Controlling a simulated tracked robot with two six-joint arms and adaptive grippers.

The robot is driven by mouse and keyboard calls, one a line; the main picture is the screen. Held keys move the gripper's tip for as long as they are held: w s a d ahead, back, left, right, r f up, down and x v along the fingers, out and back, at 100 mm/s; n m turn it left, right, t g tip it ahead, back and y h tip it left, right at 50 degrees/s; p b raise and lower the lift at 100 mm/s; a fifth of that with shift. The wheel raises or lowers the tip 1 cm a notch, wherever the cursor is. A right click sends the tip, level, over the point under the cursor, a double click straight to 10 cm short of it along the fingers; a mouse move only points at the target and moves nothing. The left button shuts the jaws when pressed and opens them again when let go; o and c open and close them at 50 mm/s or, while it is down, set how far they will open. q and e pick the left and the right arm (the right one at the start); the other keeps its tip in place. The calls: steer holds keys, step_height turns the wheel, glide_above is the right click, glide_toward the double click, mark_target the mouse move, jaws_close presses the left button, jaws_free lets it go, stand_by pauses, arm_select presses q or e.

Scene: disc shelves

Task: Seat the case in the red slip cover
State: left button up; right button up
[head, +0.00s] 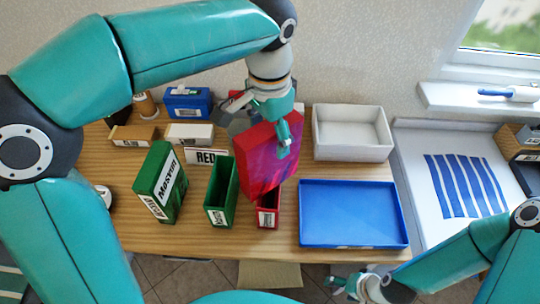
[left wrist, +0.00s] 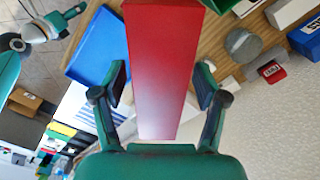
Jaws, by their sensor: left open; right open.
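The case (head: 262,165), red with a purple-tinged face, stands tilted over the red slip cover (head: 268,217). Its lower end overlaps the cover's opening in the head view; how deep it sits inside is hidden. My left gripper (head: 272,118) is at the case's upper end. In the left wrist view the case (left wrist: 162,70) lies between the spread fingers of my left gripper (left wrist: 162,88), with gaps on both sides. My right gripper (head: 348,284) is open and empty low in the head view, in front of the table.
A green open cover (head: 221,200) and a green case (head: 160,182) stand left of the red cover. A blue tray (head: 352,238) lies to the right, a white bin (head: 352,150) behind it.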

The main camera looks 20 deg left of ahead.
arm_select(q)
jaws_close()
stand_by(0.4)
steer(key=shift+r, duration=0.1)
